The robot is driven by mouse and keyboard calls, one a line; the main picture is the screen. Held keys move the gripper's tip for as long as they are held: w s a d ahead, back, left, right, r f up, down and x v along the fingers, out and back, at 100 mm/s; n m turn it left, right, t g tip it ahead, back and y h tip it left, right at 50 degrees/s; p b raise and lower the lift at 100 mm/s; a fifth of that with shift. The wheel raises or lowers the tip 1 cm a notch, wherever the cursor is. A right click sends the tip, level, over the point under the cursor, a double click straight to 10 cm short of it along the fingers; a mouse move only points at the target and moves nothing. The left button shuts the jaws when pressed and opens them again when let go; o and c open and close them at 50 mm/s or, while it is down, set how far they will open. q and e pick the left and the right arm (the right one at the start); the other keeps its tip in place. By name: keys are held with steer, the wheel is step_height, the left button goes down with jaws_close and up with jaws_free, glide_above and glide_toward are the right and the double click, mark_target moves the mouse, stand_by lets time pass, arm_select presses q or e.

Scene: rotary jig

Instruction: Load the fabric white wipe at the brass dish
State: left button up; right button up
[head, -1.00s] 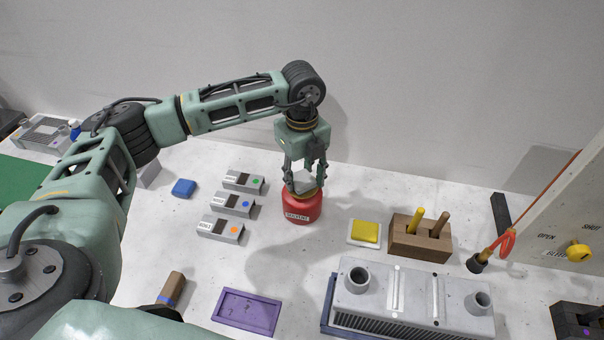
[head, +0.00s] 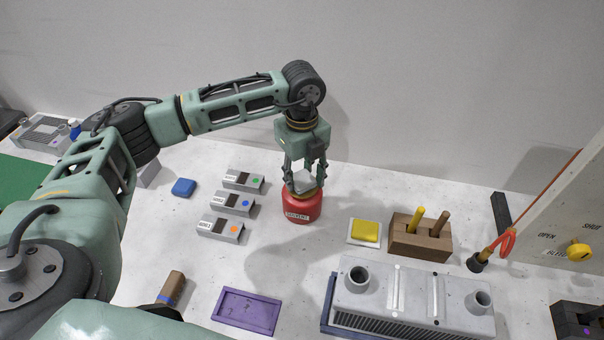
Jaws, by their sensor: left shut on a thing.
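My left gripper (head: 304,172) points down at the back middle and is shut on the white wipe (head: 299,182), which shows as a pale folded piece between the fingers. Right below it stands the red solvent can (head: 296,209) with the brass dish (head: 312,195) on its top. The wipe is at the dish, and the fingers hide part of both. I cannot tell whether the wipe presses on the dish. My right gripper is not clearly in view.
Three grey boxes (head: 232,204) with coloured dots stand left of the can. To its right are a yellow pad (head: 366,231), a wooden block (head: 420,241) and a grey bath unit (head: 413,300). A purple tray (head: 246,311) lies in front.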

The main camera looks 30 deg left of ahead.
mark_target(302, 177)
arm_select(q)
steer(key=shift+r+p, duration=2.05)
steer(key=shift+r, duration=1.45)
